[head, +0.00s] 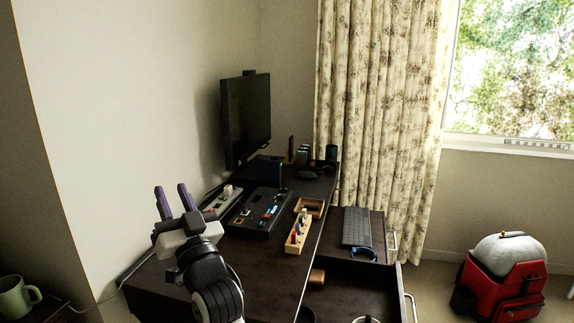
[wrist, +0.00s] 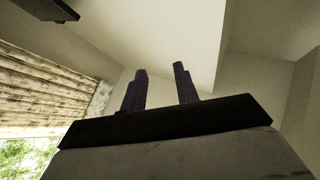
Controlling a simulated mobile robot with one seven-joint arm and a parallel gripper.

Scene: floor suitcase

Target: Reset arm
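My gripper (head: 174,200) shows in the head view at lower left, raised near the desk's left side with its two purple fingers pointing up. The fingers stand apart with nothing visible between them. In the wrist view my gripper (wrist: 160,85) also shows two separate fingers against the bare wall and ceiling, with no object between them. My arm rises from the bottom of the head view and hides part of the desk's near end.
A dark desk (head: 262,252) holds a monitor (head: 247,119), a dark panel (head: 256,211), and a wooden holder (head: 298,232). An open drawer (head: 375,277) extends right, near a keyboard (head: 356,227). A red backpack (head: 504,287) stands on the floor. A mug (head: 17,297) is at lower left.

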